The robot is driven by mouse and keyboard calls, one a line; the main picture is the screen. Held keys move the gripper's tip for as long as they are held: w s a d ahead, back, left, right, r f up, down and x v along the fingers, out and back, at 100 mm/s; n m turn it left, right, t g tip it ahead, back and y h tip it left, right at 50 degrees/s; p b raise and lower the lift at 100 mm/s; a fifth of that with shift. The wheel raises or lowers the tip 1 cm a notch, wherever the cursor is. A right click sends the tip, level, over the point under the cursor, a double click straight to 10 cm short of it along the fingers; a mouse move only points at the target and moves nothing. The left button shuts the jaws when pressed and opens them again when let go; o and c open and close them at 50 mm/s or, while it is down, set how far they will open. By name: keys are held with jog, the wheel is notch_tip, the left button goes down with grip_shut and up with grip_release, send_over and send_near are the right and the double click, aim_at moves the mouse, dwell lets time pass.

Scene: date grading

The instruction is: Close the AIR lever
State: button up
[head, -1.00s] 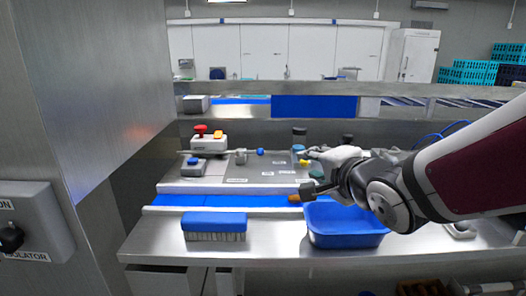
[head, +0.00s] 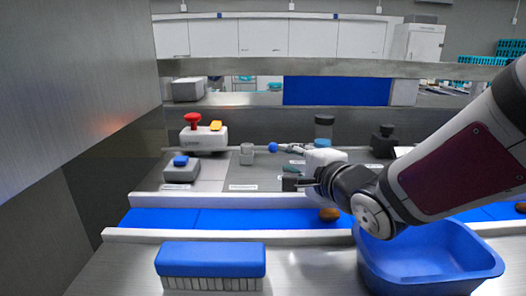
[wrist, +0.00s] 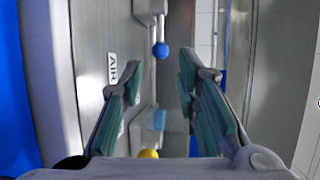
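A blue ball knob (head: 273,147) sits at the end of a lever beside a small grey block (head: 247,154) on the panel behind the conveyor. In the wrist view the blue knob (wrist: 161,49) lies just past the fingertips, in line with the gap between them. A white label reading AIR (wrist: 112,68) is on the panel to its left there. My gripper (head: 288,158) points left at the knob and is close to it; no grip on it shows. In the wrist view its teal-padded fingers (wrist: 160,75) are spread and empty.
A box with a red button (head: 192,120) and a blue-topped box (head: 181,169) stand left of the lever. A blue conveyor (head: 225,218), a blue brush (head: 210,258) and a blue bin (head: 428,262) lie in front. A yellow knob (wrist: 148,153) shows low in the wrist view.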

aim_at(268, 149)
jog(key=b+x, duration=0.1)
jog(key=x, duration=1.2)
jog(key=shift+w+a+f, duration=0.1)
jog(key=shift+w, duration=0.05)
grip_shut()
